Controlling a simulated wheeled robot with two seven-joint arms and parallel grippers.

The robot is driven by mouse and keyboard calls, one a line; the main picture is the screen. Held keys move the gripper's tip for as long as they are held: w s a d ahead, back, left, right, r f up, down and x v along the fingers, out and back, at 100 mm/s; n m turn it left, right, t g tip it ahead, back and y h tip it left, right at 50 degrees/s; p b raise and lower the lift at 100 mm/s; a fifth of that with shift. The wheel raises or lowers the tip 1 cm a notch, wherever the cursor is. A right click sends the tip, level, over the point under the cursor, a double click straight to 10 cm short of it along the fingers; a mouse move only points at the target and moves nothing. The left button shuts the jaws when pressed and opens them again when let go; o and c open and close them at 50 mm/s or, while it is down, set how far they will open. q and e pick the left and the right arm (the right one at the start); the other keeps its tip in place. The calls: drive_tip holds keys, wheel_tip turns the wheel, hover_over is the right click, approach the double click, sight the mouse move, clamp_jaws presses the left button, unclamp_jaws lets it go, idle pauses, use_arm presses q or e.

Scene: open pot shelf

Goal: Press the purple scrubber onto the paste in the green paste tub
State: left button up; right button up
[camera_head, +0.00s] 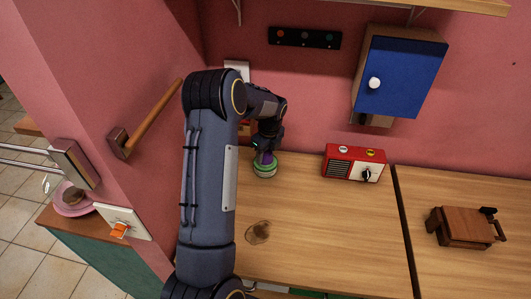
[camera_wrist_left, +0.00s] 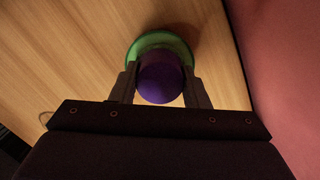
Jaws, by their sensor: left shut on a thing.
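My left gripper (camera_wrist_left: 160,90) is shut on the purple scrubber (camera_wrist_left: 160,78), which sits between its two fingers in the left wrist view. The green paste tub (camera_wrist_left: 143,42) is directly beyond the scrubber, its rim showing around the scrubber's far side. In the head view the tub (camera_head: 264,170) stands on the wooden counter near the back wall. The scrubber (camera_head: 265,157) is at the top of the tub, partly hidden by my gripper (camera_head: 264,147). The paste surface is mostly hidden, so I cannot tell how firmly they touch. My right gripper is not in view.
A red and white radio (camera_head: 354,163) stands right of the tub. A dark stain (camera_head: 258,232) marks the counter (camera_head: 320,235) in front. A blue-doored cabinet (camera_head: 401,77) hangs on the pink wall.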

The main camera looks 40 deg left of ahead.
sight(266, 152)
use_arm(q)
drive_tip(key=shift+r+p, duration=2.25)
drive_tip(key=shift+r, duration=1.25)
drive_tip(key=shift+f, duration=0.1)
